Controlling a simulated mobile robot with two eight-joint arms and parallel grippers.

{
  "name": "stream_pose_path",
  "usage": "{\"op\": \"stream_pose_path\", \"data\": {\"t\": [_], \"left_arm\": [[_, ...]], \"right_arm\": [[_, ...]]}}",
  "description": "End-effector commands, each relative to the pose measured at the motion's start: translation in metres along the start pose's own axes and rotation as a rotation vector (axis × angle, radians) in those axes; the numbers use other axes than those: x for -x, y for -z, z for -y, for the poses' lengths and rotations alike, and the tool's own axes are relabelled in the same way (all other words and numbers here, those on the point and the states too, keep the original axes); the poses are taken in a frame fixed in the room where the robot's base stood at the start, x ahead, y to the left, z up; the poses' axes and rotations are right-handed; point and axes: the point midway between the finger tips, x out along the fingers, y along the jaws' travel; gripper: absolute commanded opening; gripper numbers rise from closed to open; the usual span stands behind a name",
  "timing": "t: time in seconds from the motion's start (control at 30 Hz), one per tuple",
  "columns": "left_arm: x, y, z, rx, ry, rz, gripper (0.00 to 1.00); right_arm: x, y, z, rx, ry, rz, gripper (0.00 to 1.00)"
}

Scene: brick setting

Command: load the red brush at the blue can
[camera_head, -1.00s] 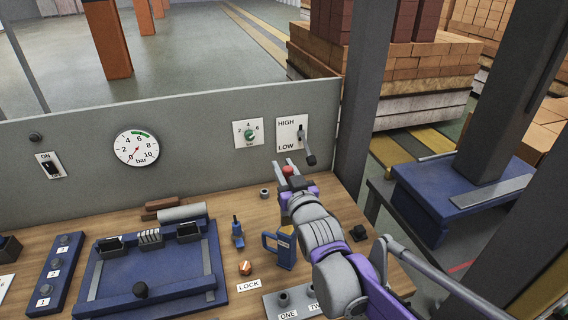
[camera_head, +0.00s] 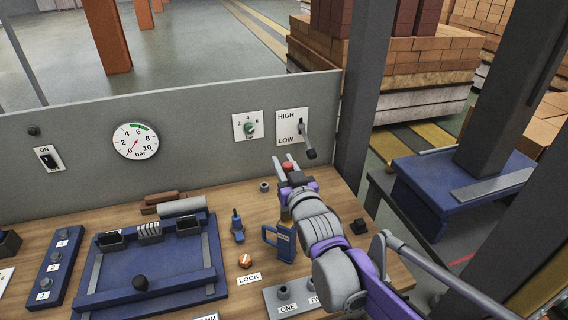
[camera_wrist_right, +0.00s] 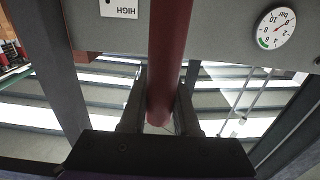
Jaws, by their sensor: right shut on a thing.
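The red brush is held in my right gripper (camera_head: 286,166). Its red end (camera_head: 288,167) shows between the fingers in the head view. In the right wrist view its long red handle (camera_wrist_right: 168,55) runs between the two shut fingers. The brush's lower end is otherwise hidden by my wrist. My left gripper is not in view.
A blue tray fixture (camera_head: 150,264) with a black knob lies left of the can. A small blue clamp-like tool (camera_head: 237,226) and an orange knob (camera_head: 245,261) stand between them. A grey panel with a gauge (camera_head: 135,141) and a lever (camera_head: 308,146) rises behind.

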Motion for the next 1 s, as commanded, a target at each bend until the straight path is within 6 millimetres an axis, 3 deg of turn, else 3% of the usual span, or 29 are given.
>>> {"op": "stream_pose_path", "data": {"t": [1.0], "left_arm": [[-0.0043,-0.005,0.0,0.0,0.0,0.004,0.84]], "right_arm": [[0.0,-0.0088,-0.0001,0.0,0.0,0.0,0.0]]}}
